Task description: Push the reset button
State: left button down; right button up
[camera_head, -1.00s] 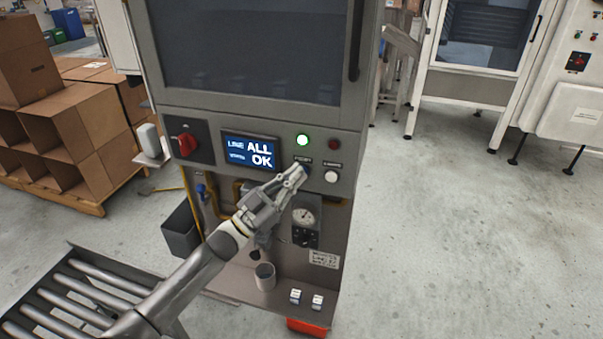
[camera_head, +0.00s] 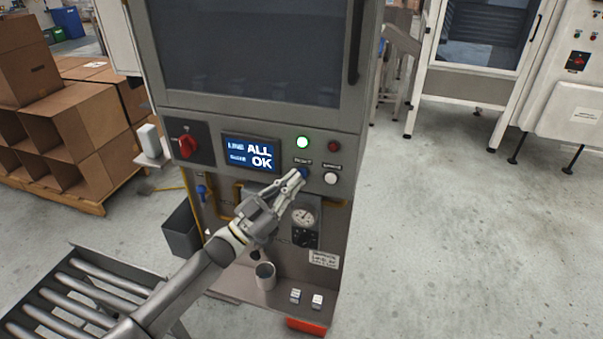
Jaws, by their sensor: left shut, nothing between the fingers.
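The reset button (camera_head: 304,172) is a small blue button on the grey machine's control panel, under its white label and the lit green lamp (camera_head: 302,142). My left gripper (camera_head: 295,178) is shut and empty, with its fingertips just below and left of the button, overlapping its lower part. I cannot tell whether they touch it. The display (camera_head: 250,152) left of the button reads "ALL OK" in white on blue. My right gripper is not in view.
A white button (camera_head: 331,178) sits right of the blue one, under a dark red lamp (camera_head: 334,146). A red rotary switch (camera_head: 187,146) is at the panel's left. Floor at right is clear.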

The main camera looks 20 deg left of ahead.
pick_arm(q)
jog(key=s+p, duration=0.2)
jog(key=s, duration=0.3)
jog(key=shift+a+p, duration=0.1)
jog(key=shift+p, duration=0.3)
dwell(0.4)
